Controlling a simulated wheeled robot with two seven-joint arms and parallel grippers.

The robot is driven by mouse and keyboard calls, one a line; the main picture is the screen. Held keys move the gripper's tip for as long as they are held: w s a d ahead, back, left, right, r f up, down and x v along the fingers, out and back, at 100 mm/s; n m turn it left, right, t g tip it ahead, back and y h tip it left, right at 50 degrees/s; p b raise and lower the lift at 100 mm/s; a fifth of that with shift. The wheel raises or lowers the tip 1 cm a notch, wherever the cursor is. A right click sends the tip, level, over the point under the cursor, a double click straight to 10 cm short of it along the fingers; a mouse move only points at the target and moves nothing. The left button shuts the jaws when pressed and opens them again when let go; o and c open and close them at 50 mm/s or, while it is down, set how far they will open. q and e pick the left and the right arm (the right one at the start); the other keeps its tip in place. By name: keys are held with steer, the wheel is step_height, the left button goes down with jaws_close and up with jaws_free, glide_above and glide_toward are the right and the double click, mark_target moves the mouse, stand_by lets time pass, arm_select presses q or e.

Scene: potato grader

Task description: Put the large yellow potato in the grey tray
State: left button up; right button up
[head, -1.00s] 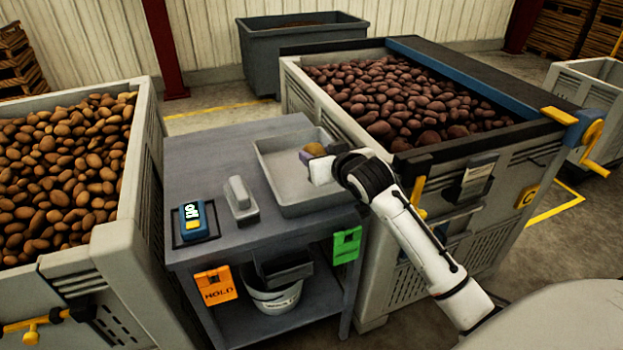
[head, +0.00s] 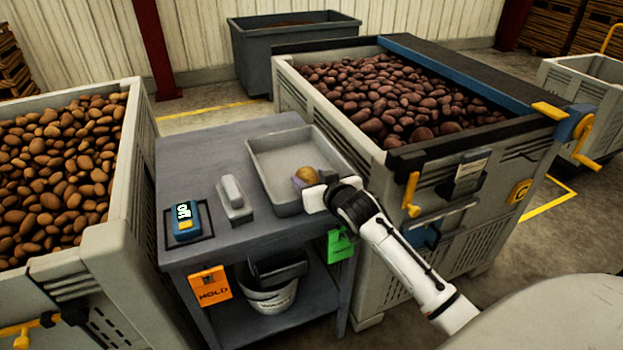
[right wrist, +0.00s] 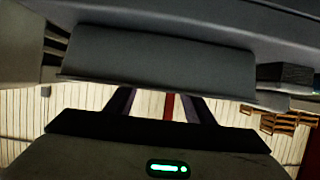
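The large yellow potato (head: 308,174) is in the head view at the right side of the grey tray (head: 268,160), low over its floor or touching it; I cannot tell which. My right gripper (head: 304,180) is around the potato, with a purple fingertip showing at its near side, and appears shut on it. The right wrist view shows the two fingers (right wrist: 160,104) apart, their ends hidden behind a grey surface; the potato is not visible there. The tray stands on the grey table and is otherwise empty. My left gripper is not in view.
A scale (head: 187,222) and a grey-white handled block (head: 234,200) stand left of the tray on the table (head: 190,160). Potato-filled bins flank the table, left (head: 118,200) and right (head: 330,125). Orange (head: 210,288) and green (head: 341,245) tags hang in front.

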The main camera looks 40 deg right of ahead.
steer(key=shift+o, duration=1.4)
steer(key=shift+r, duration=0.2)
steer(key=v, duration=1.2)
steer(key=s+a+f+n+g+y, duration=0.2)
steer(key=s+a+f, duration=0.8)
steer(key=f, duration=0.3)
steer(key=s+a+f+n+g+y, duration=0.2)
steer(key=s+a+f+y, duration=0.1)
steer(key=s+a+f, duration=0.7)
step_height(320, 180, down, 3)
steer(key=shift+s+a+f+n+g+p, duration=0.25)
steer(key=shift+s+a+n+g+p, duration=0.05)
steer(key=shift+s, duration=0.3)
